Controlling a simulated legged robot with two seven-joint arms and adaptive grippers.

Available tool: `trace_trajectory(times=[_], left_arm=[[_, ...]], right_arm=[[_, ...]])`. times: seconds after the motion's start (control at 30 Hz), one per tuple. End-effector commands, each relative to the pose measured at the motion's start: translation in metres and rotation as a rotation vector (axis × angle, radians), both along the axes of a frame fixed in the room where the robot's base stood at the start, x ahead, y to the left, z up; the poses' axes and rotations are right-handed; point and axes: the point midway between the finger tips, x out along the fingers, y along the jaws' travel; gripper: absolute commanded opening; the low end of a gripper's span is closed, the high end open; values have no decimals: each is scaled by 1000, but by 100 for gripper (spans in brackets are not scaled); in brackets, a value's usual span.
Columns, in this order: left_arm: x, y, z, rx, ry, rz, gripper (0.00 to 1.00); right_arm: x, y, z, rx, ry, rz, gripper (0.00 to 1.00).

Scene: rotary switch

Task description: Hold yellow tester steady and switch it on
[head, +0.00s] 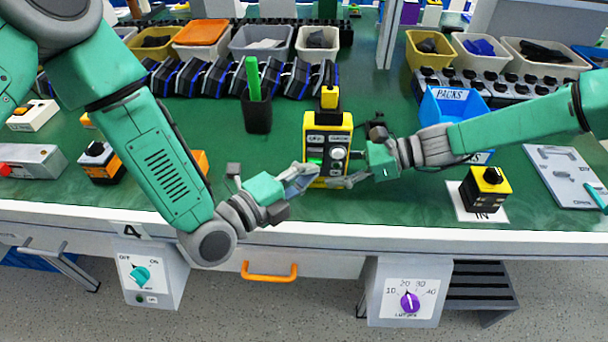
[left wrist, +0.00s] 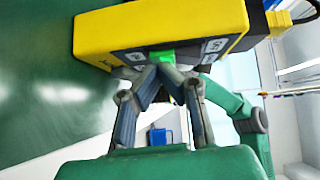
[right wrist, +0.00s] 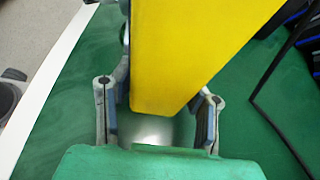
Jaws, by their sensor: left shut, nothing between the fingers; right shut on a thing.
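The yellow tester (head: 313,126) stands upright on the green bench with a dark front panel, a green display and grey round controls (head: 338,154). My right gripper (head: 346,180) comes in from the right and is shut on its lower body; in the right wrist view the yellow case (right wrist: 195,45) lies between the fingers. My left gripper (head: 312,170) is shut and empty at the front of the tester, low on its left. In the left wrist view its closed tips (left wrist: 166,66) are at the panel near the green display (left wrist: 162,57); whether they touch is unclear.
A black holder with a green rod (head: 254,90) stands behind left. A blue PACKS bin (head: 452,104) and a yellow-black box (head: 486,190) are on the right. Bins and blue-black units line the back. A teal dial (head: 140,276) and a purple dial (head: 409,302) hang below the bench.

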Motion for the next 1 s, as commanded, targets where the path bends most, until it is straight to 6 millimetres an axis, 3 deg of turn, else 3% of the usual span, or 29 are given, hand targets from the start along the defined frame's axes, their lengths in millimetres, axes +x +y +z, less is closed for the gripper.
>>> trace_trajectory(times=[0.17,0.3,0.6,0.8,1.0], left_arm=[[-15,-1,-4,2,4,-3,0],[-44,-2,-10,4,6,-6,0],[-89,49,-16,3,6,-1,0],[-105,65,-18,3,3,-1,0],[-109,69,-18,2,2,-1,0]], right_arm=[[-1,0,0,0,1,2,11],[-1,0,-1,0,1,2,11],[-1,0,-1,-1,2,1,11],[0,0,-1,0,2,1,11],[0,0,-1,0,1,1,11]])
